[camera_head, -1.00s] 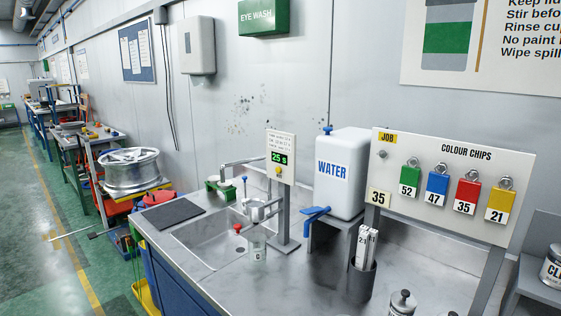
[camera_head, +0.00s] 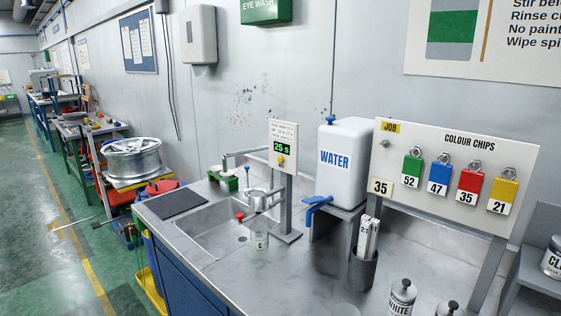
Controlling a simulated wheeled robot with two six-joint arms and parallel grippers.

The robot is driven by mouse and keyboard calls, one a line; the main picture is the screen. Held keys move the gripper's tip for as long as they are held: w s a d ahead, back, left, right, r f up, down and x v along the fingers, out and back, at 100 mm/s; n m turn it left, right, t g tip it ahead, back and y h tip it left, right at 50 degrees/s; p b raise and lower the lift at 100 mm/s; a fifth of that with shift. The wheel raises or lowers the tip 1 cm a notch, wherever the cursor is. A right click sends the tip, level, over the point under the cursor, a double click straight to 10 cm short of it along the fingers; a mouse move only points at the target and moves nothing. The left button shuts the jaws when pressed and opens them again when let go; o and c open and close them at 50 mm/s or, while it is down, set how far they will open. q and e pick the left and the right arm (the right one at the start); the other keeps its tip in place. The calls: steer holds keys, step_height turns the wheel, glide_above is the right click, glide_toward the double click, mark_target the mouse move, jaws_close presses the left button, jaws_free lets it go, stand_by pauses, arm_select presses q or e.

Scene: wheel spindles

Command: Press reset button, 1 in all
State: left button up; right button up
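A timer panel (camera_head: 283,134) stands on a grey post at the back of the steel bench, right of the sink. Its green display (camera_head: 282,148) reads 25 s. A small round yellow button (camera_head: 280,161) sits on the panel just below the display; nothing covers it. Its label is too small to read, so I cannot confirm it is the reset button. Neither of my grippers shows in this view.
Left of the panel are the sink (camera_head: 205,232), a metal tap and a red knob (camera_head: 240,216). A white water container (camera_head: 341,160) with a blue tap stands right. A colour chip board (camera_head: 455,155) and lidded cans are farther right.

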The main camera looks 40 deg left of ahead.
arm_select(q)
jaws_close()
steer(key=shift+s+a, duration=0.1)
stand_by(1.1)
